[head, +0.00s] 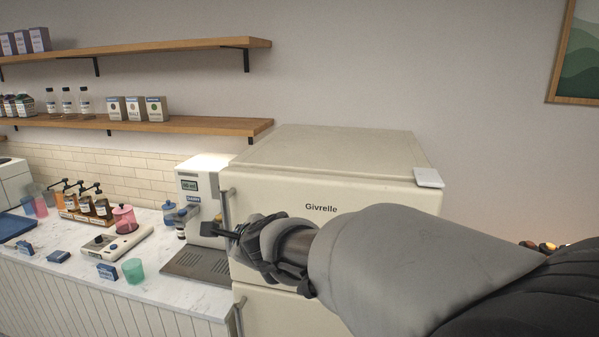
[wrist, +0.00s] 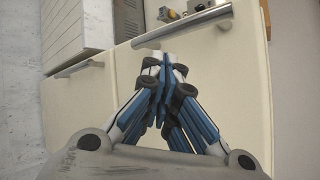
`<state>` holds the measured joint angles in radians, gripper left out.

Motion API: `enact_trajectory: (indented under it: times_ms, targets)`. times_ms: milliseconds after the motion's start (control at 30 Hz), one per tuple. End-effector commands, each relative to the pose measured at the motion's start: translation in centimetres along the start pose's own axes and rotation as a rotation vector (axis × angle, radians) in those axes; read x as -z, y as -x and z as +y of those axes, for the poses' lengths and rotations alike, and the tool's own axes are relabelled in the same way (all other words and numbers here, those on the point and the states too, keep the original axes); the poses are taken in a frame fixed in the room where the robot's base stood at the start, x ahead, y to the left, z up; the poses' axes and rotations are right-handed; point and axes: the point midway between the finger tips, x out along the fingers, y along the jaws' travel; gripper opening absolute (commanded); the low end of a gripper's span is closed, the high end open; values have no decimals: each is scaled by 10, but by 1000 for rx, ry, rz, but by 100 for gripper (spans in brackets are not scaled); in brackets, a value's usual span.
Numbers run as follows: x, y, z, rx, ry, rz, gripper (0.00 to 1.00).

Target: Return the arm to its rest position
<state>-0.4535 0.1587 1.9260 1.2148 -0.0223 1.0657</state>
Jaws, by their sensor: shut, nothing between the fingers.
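My arm reaches in from the lower right of the head view, in front of the cream fridge (head: 345,240). My gripper (head: 228,233) points left, near the fridge's left edge and its upper handle (head: 226,206). In the wrist view my gripper (wrist: 165,62) is shut and empty, its fingertips together. There, a fridge handle (wrist: 182,26) runs just beyond the fingertips and another handle (wrist: 78,68) shows to the left. I cannot tell whether the fingertips touch the handle. The fridge doors look closed; my arm hides part of the front.
A white coffee machine (head: 190,183) with a drip tray (head: 197,264) stands left of the fridge. A green cup (head: 133,270), a scale (head: 118,241) and pump bottles (head: 85,205) stand on the marble counter (head: 60,285). Shelves (head: 190,125) hang above.

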Motion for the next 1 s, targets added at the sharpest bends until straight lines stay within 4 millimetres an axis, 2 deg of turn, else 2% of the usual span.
enact_trajectory:
  times_ms: [33, 167, 300, 500, 600, 700, 800, 1000]
  targets:
    - [12, 28, 0, -19, 163, -26, 0]
    - [50, 94, 25, -116, 623, -61, 0]
    - [114, 163, 72, -269, 1091, -54, 0]
    - [211, 243, 140, -549, 1569, -19, 0]
    - [247, 272, 163, -677, 1710, -9, 0]
    - [270, 291, 178, -769, 1792, -5, 0]
    - [281, 301, 184, -817, 1829, -4, 0]
    - [282, 302, 185, -822, 1833, -4, 0]
